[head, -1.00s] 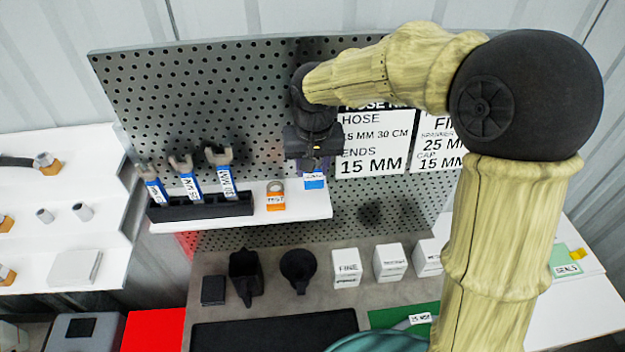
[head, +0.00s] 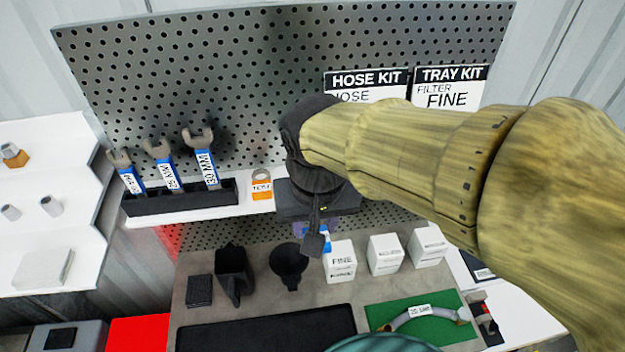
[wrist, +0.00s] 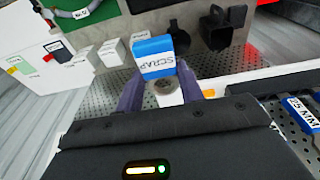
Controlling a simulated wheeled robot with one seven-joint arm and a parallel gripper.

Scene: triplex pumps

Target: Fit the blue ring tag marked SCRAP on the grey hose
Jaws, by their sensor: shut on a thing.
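The blue ring tag marked SCRAP (wrist: 155,58) is between the two purple fingers of my gripper (wrist: 160,92) in the wrist view; its blue plate points away from the gripper. In the head view my gripper (head: 318,227) is in front of the white shelf, over the bench, and a small blue part of the tag (head: 326,241) shows below it. The grey hose (head: 435,312) lies curved on a green mat (head: 385,312) at the lower right, apart from the gripper, with a white label on it. It also shows at the top left of the wrist view (wrist: 97,5).
White boxes (head: 385,254) stand between my gripper and the green mat. A black funnel (head: 288,265) and a black holder (head: 234,272) are to the left. An orange tag (head: 262,188) and several wrenches (head: 205,165) are on the shelf. A black mat (head: 265,332) lies in front.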

